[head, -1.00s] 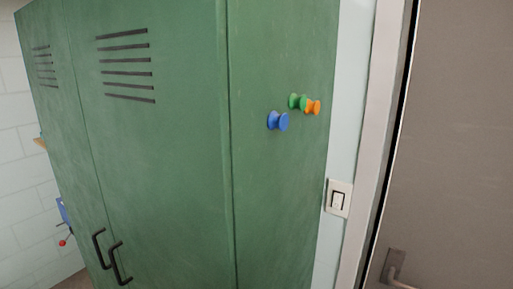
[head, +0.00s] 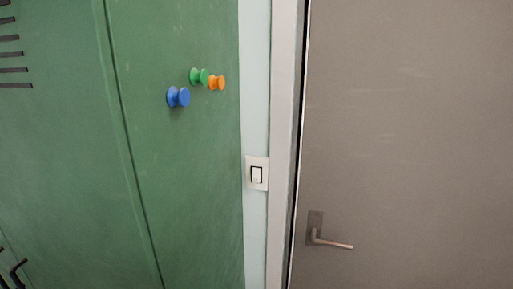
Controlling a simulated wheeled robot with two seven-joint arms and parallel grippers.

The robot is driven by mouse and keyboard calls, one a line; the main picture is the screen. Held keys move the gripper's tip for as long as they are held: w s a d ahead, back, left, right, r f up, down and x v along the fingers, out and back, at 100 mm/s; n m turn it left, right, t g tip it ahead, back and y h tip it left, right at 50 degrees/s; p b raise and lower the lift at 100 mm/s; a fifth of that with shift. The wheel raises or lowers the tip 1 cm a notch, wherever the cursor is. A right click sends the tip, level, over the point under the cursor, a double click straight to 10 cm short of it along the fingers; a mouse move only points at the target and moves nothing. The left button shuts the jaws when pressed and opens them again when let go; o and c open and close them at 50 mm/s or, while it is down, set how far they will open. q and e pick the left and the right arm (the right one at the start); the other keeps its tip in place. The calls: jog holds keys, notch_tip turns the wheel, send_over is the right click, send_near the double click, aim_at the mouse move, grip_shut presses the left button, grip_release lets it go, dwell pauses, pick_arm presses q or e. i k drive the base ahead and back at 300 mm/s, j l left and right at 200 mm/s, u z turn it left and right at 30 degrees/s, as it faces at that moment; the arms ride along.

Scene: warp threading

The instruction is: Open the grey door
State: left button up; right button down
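The grey door (head: 410,130) fills the right side of the head view. It looks shut or nearly so, with a thin dark gap along its left edge beside the frame. Its lever handle (head: 332,243) sits low near that left edge, on a dark plate, and points right. The lower part of the door is out of view. Neither of my grippers shows in the head view.
A light switch (head: 257,174) is on the wall strip between the locker and the white door frame (head: 285,130).

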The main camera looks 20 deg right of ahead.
aim_at(406, 159)
jog(key=z, duration=2.05)
jog(key=l+z, duration=0.15)
jog(key=i+j, duration=0.05)
